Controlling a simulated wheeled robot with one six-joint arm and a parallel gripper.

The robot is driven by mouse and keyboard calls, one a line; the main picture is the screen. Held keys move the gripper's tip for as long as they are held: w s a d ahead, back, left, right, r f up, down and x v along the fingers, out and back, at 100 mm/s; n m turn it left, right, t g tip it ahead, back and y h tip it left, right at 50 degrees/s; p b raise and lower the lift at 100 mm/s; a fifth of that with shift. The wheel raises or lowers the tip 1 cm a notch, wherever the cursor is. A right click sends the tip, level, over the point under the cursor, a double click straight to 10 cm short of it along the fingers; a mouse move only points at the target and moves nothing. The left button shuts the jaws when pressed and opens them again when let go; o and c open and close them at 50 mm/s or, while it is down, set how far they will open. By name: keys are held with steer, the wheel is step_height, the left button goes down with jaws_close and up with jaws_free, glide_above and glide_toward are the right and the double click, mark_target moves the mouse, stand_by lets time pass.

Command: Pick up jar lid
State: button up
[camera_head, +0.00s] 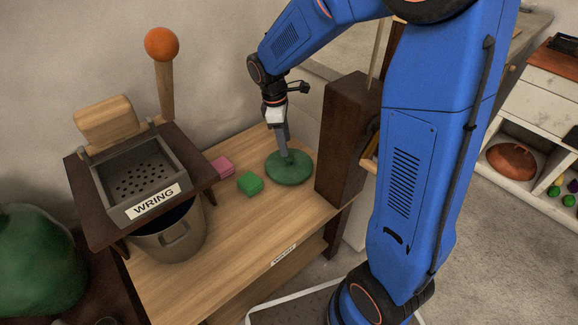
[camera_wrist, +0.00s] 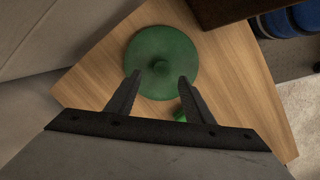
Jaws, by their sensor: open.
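The jar lid is a round green disc (camera_head: 290,169) with a small knob, lying flat near the back right of the wooden table. My gripper (camera_head: 284,150) points down over it, close to its knob; in the head view I cannot tell whether it touches. In the wrist view the lid (camera_wrist: 162,62) lies beyond the fingertips, its knob roughly in line with the gap. My gripper (camera_wrist: 160,76) is open, with nothing between its fingers.
A green block (camera_head: 250,184) and a pink block (camera_head: 222,166) sit left of the lid. A wringer (camera_head: 140,170) labelled WRING stands over a metal bucket (camera_head: 170,238) at left. A dark wooden block (camera_head: 343,135) rises right of the lid. The table front (camera_head: 255,240) is clear.

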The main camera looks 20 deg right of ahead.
mark_target(289, 163)
steer(key=shift+s+d+f, duration=0.15)
steer(key=shift+f, duration=0.8)
steer(key=shift+s+d+f, duration=0.1)
steer(key=shift+d+f, duration=0.1)
steer(key=shift+f, duration=0.75)
steer(key=shift+s+d+f, duration=0.15)
steer(key=shift+f, duration=0.8)
jaws_close()
